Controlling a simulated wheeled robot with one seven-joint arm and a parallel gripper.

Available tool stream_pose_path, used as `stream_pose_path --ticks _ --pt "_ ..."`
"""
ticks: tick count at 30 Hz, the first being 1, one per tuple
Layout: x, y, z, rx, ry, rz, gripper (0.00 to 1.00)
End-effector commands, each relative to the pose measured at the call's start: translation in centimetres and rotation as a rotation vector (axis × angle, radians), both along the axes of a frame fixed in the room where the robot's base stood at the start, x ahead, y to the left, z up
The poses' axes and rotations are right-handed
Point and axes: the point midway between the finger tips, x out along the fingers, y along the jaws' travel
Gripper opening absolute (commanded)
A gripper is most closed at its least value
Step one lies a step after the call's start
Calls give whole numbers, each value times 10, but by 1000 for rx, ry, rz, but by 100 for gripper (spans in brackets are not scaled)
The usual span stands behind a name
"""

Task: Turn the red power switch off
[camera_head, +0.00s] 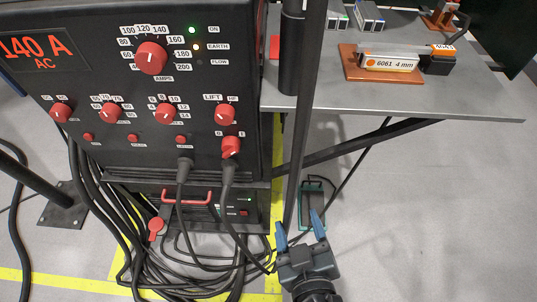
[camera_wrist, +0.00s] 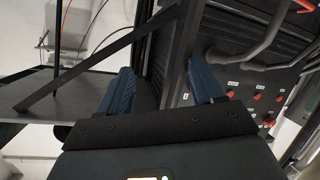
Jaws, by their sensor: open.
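A black power source (camera_head: 85,160) at the left of the head view carries several red knobs and buttons. A red rotary knob (camera_head: 231,147) sits at its lower right with a small label on each side. A lower black unit (camera_head: 225,220) has a small red switch (camera_head: 244,212) below a lit green lamp. My gripper (camera_head: 298,221) is open and empty, right of the lower unit and apart from both. In the wrist view, my gripper's blue fingers (camera_wrist: 159,70) are spread, with red controls (camera_wrist: 258,96) to their right.
Thick black cables (camera_head: 185,175) hang from the front and coil on the floor. A red handle (camera_head: 187,196) juts from the lower unit.

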Motion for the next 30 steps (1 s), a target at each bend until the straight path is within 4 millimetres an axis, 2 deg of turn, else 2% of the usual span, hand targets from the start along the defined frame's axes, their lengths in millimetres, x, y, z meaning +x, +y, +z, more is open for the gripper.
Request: stream_pose_path --ticks 1,6,9,12,19,30 --pt "15 25 1 0 -46 -1 66" --pt "43 88 27 20 -188 -44 66" --pt "49 115 43 42 -256 -65 66" --pt "51 131 55 60 -300 -80 66" --pt "64 139 63 70 -323 -90 66" --pt "117 142 63 69 -321 -89 66"
